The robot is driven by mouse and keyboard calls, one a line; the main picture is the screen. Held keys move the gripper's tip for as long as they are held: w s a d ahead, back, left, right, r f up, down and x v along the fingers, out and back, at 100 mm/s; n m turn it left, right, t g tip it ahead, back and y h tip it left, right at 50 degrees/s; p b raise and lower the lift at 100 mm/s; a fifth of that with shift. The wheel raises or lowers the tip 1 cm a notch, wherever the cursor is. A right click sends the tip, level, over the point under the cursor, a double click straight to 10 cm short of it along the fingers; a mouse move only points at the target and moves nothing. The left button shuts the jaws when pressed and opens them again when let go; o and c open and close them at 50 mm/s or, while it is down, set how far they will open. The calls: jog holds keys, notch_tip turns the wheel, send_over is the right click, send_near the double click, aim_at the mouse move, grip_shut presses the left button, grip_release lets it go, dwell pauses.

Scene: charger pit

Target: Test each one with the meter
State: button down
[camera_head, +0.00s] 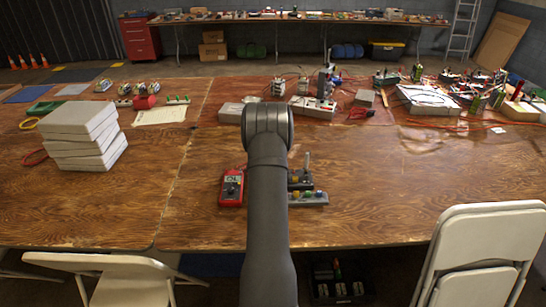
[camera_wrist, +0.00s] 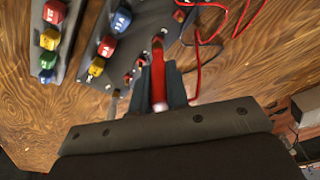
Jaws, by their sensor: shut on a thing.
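A red meter (camera_head: 232,188) with a pale display lies on the table just left of my arm in the head view. Right of the arm, coloured pieces sit on a grey strip (camera_head: 312,199). My gripper (camera_wrist: 161,88) is shut on a red probe (camera_wrist: 158,65). My arm hides the gripper in the head view.
Red and dark leads (camera_wrist: 200,60) curl on the wood right of the gripper. A stack of pale boxes (camera_head: 82,133) stands at the left. Cables and equipment (camera_head: 430,98) crowd the back right. Folding chairs (camera_head: 490,240) stand at the front. The table's front left is clear.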

jog(key=shift+f, duration=0.6)
dwell(0.8)
jog(key=c, duration=1)
grip_release()
jog(key=shift+r, duration=0.15)
jog(key=shift+r, duration=3.65)
jog(key=shift+f, duration=0.1)
